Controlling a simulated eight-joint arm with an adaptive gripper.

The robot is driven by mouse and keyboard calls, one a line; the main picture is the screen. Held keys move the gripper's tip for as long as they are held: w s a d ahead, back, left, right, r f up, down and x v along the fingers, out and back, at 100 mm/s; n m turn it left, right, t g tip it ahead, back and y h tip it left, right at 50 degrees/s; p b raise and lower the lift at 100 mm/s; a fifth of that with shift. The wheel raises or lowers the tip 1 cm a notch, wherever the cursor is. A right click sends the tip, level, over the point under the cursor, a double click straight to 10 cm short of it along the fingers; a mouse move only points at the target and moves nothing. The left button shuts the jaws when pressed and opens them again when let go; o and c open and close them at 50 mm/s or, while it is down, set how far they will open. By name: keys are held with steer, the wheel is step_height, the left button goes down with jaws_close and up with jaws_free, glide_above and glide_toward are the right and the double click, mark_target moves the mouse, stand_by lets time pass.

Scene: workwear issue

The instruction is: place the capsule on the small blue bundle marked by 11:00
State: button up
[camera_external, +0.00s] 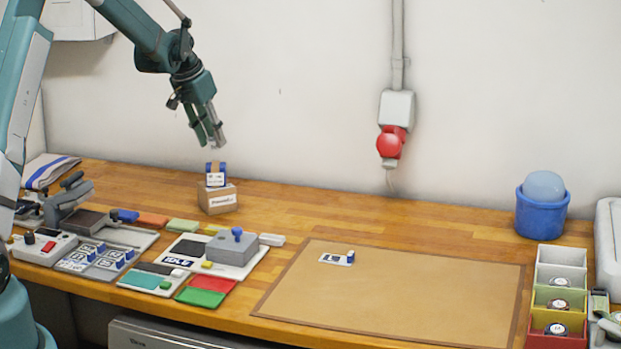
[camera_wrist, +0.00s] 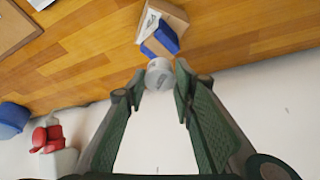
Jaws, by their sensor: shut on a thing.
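My gripper (camera_external: 212,140) hangs in the air above a small blue bundle (camera_external: 216,175) with a brown band and a white label. The bundle sits on a small cardboard box (camera_external: 217,199) at the back of the bench. In the wrist view my gripper (camera_wrist: 157,88) is shut on a round grey-white capsule (camera_wrist: 159,74) at its fingertips. The blue bundle (camera_wrist: 160,38) and the box (camera_wrist: 176,14) appear just beyond the capsule there. In the external view the capsule is too small to make out clearly. I cannot read a time on the bundle's label.
A grey tray (camera_external: 78,263) holds several small blue-and-white bundles at the left. A grey block with a blue knob (camera_external: 232,247) stands near coloured pads. A mostly bare brown mat (camera_external: 400,300) carries one small label piece (camera_external: 338,258). A blue tub (camera_external: 541,216) and compartment bins (camera_external: 559,257) stand right.

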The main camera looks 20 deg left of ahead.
mark_target(210, 141)
steer(key=shift+f, duration=0.25)
steer(key=shift+f, duration=1.7)
steer(key=shift+f, duration=0.2)
steer(key=o, duration=0.8)
steer(key=shift+r, duration=0.3)
steer(key=shift+v, duration=5.95)
steer(key=shift+s, duration=0.1)
